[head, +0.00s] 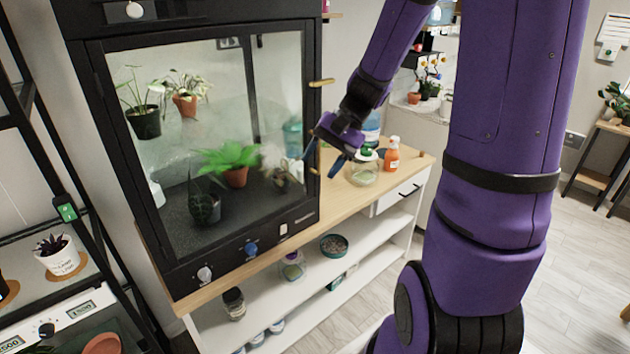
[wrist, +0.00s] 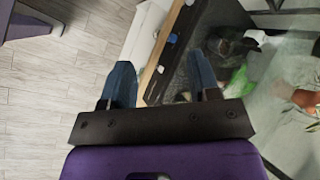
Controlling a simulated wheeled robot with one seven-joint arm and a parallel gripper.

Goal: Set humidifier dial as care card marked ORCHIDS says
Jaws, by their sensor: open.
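A black glass-fronted plant cabinet (head: 213,262) stands on a wooden-topped bench. Its lower front panel carries a white knob (head: 205,273), a blue knob (head: 251,249) and a small white switch (head: 283,229). I cannot tell which is the humidifier dial, and no settings are readable. White papers (head: 613,29) hang on the far right wall; their text is too small to read, and no card marked ORCHIDS is legible. My gripper (head: 323,160) is open and empty beside the cabinet's right edge; its blue fingers show in the wrist view (wrist: 160,78).
A glass jar (head: 363,172), an orange bottle (head: 392,154) and a blue-labelled bottle (head: 372,127) stand on the bench near my gripper.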

